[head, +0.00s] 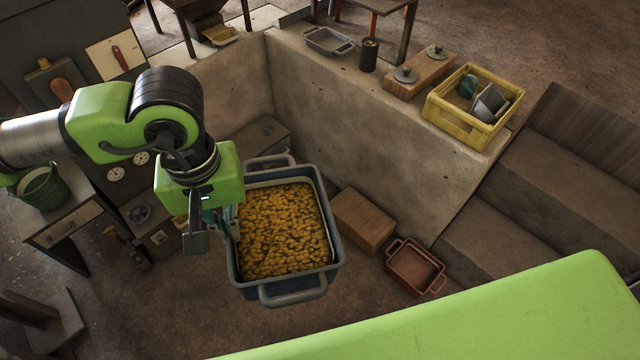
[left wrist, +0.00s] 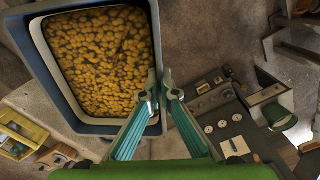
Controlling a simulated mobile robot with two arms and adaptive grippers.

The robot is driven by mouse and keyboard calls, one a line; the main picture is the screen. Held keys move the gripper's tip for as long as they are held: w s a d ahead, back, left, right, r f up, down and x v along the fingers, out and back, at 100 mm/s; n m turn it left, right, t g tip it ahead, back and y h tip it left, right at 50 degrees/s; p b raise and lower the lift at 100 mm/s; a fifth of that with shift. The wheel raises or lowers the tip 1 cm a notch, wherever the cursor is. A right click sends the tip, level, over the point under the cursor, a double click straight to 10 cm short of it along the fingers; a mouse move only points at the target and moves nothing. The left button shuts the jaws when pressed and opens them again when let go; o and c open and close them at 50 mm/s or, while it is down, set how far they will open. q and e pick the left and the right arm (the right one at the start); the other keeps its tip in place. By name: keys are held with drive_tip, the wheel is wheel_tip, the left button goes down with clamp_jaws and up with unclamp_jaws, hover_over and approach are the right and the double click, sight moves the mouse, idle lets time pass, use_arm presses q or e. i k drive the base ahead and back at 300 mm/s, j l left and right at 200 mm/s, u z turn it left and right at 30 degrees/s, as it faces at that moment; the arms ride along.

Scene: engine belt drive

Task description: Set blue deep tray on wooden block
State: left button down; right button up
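The blue deep tray (head: 334,262), filled with lumpy golden-brown contents, is in the middle of the head view and has grey handles. My left gripper (head: 232,232) is at its left wall. In the left wrist view the two fingers (left wrist: 163,92) close on the rim of the tray (left wrist: 156,40), one on each side. The tray looks roughly level and seems to hang above the floor. The wooden block (head: 363,220) lies on the floor just right of the tray, by the low wall, and its top is bare. My right gripper is not in view.
A reddish-brown tray (head: 415,267) sits right of the block. The low wall (head: 370,130) carries a yellow crate (head: 472,108), a weight block (head: 420,75) and a grey tray (head: 329,41). A panel with gauges and a green bucket (head: 42,193) stand at left.

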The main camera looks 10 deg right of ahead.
sight(360, 213)
drive_tip(key=i+z, duration=0.15)
drive_tip(key=i, duration=0.25)
drive_tip(key=i+j+z, duration=0.1)
drive_tip(key=i, duration=0.3)
drive_tip(key=i+j+z, duration=0.15)
drive_tip(key=i, duration=0.25)
drive_tip(key=j+z, duration=0.1)
drive_tip(key=z, duration=0.85)
